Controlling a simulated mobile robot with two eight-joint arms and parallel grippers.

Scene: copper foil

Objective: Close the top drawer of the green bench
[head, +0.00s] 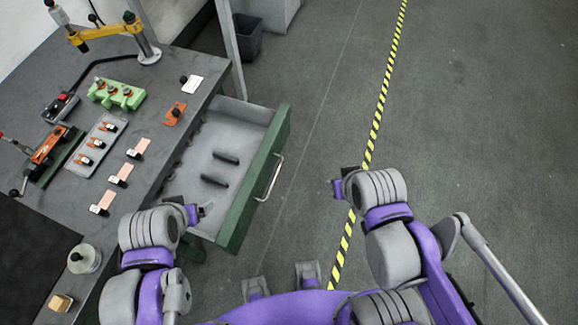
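The green bench's top drawer (252,187) is pulled out to the right of the bench top. It has a grey inside, a green front and a metal bar handle (270,178). Two dark elongated items lie on its floor. My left gripper (201,211) is at the drawer's near side, left of the green front; I cannot tell whether it touches. My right gripper (341,183) is over the floor to the right of the drawer front, apart from the handle. Both grippers are small and partly hidden by my wrists, so their fingers' opening is unclear.
The bench top (165,85) holds a green block (117,95), a grey tray (98,143), orange-and-black parts, a jar (84,259) and a yellow arm tool (105,31). A grey post and a dark bin (246,38) stand beyond. The floor right of the drawer is clear, with yellow-black tape (377,118).

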